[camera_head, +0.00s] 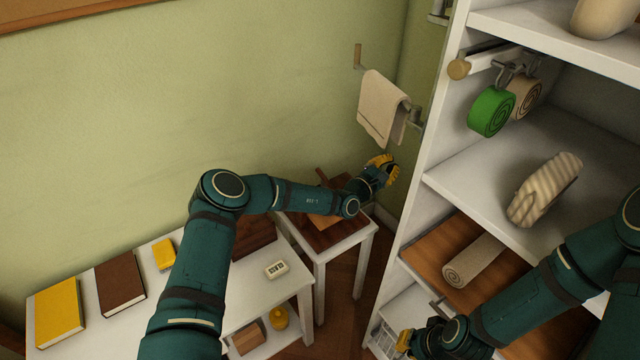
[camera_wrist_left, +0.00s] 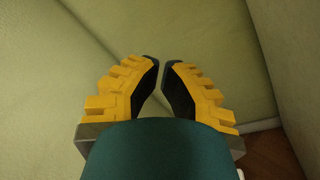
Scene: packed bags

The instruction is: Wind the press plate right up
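A brown wooden thing that looks like the press (camera_head: 322,221) stands on the small side table, with a short wooden bar rising at its back. My left forearm hides much of it, so its plate and height cannot be made out. My left gripper (camera_head: 388,164) is past it to the right, apart from it, near the wall below the towel. In the left wrist view, its yellow fingers (camera_wrist_left: 161,65) have a narrow gap between their tips and nothing in it. My right gripper (camera_head: 404,341) is low, beside the shelf unit; its fingers are mostly hidden.
A towel (camera_head: 382,106) hangs on a wall rail. The white shelf unit (camera_head: 436,160) stands close on the right, holding rolls. A white table (camera_head: 200,270) with books (camera_head: 120,281) and a small white device (camera_head: 276,269) is at left. My left arm crosses above it.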

